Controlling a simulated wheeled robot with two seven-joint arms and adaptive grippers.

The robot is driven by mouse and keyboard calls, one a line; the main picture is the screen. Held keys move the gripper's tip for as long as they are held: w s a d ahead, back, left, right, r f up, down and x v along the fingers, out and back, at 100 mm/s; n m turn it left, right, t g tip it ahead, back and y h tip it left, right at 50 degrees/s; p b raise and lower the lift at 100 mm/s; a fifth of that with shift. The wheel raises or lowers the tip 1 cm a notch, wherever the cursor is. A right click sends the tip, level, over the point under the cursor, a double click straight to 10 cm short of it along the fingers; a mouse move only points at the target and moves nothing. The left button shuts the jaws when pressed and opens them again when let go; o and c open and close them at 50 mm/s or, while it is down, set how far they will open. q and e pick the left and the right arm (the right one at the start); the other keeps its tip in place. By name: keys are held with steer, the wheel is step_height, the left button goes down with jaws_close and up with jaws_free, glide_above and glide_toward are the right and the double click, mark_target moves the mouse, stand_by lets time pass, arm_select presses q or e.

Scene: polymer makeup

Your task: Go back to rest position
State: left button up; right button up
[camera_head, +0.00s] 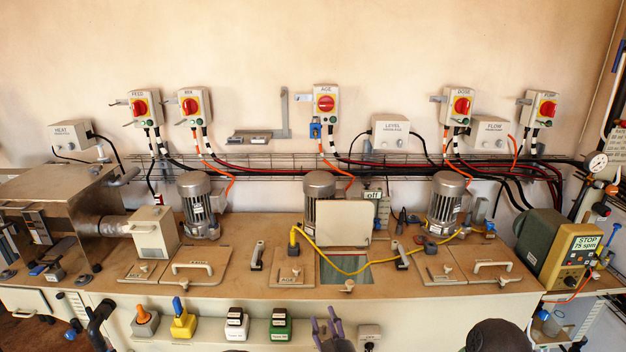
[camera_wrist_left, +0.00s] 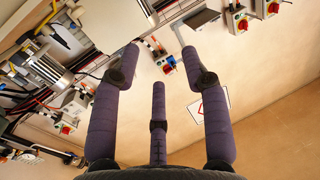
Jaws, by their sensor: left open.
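My left gripper (camera_head: 328,328) shows at the bottom middle of the head view, in front of the bench, with its purple fingers pointing up. In the left wrist view its three purple fingers (camera_wrist_left: 160,65) are spread apart with nothing between them. The bench and wall switches lie beyond the fingertips in that view, apart from them. My right gripper cannot be made out in the head view.
The wooden bench (camera_head: 240,280) carries several motors, lids and a yellow cable (camera_head: 340,268). Coloured holders (camera_head: 183,320) line its front face. A green machine (camera_head: 560,250) stands at the right, a metal box (camera_head: 65,200) at the left. Switch boxes (camera_head: 326,100) hang on the wall.

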arm_select(q)
steer(key=s+a+f+m+g+h, duration=0.1)
steer(key=s+a+f+g+h, duration=0.15)
steer(key=f, duration=0.55)
steer(key=s+a+f+g+h, duration=0.1)
steer(key=a+f+g, duration=0.25)
steer(key=f, duration=0.45)
steer(key=s+a+f+m+g+h, duration=0.1)
steer(key=s+a+f+g+h, duration=0.15)
steer(key=f, duration=0.55)
steer(key=s+a+f+g, duration=0.1)
steer(key=s+f+g, duration=0.1)
steer(key=s, duration=0.5)
steer(key=s+a+f+n+g+h, duration=0.1)
steer(key=s+a+f+g, duration=0.1)
steer(key=s, duration=0.6)
steer(key=s+a+f+g+h, duration=0.1)
steer(key=s+a+f+g, duration=0.1)
steer(key=s+f+g, duration=0.2)
steer(key=s+f, duration=0.1)
steer(key=s, duration=0.2)
steer(key=shift+s+f+n, duration=0.2)
steer(key=shift+f+n, duration=0.05)
steer(key=shift+n, duration=0.05)
steer(key=shift+g, duration=0.25)
